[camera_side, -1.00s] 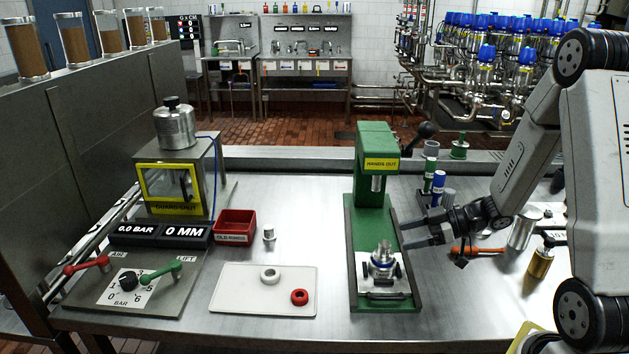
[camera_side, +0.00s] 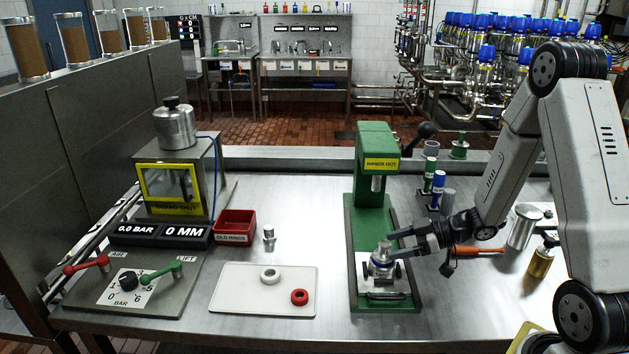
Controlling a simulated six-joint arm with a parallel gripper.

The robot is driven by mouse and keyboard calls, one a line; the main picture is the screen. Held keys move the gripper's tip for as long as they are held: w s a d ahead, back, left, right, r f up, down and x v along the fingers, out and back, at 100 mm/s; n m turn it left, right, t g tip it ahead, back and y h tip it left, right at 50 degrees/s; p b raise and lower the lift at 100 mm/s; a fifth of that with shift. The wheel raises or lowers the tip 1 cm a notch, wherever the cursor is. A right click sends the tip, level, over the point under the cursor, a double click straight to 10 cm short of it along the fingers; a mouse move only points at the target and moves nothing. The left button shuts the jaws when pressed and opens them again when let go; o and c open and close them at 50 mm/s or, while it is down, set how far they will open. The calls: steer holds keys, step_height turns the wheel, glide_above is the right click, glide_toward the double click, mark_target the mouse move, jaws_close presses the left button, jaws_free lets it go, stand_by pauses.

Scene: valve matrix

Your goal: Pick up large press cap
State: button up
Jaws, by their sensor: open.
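A silver stepped metal piece (camera_side: 383,248), which looks like the large press cap, sits upright on the fixture (camera_side: 384,284) at the foot of the green press (camera_side: 378,165). My gripper (camera_side: 396,246) reaches in from the right, with its fingers pointing left at the silver piece. The fingers are apart. The tips overlap the right edge of the piece in the side view; I cannot tell whether they touch it or straddle it.
A stand with green and blue cylinders (camera_side: 438,182) is just behind my gripper. An orange-handled tool (camera_side: 478,250) lies to its right. A white tray (camera_side: 240,290) with a white and a red ring is left of the press. A red bin (camera_side: 235,225) stands behind it.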

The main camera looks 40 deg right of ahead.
mark_target(378, 248)
steer(key=shift+x, duration=2.6)
steer(key=shift+r, duration=0.15)
jaws_close()
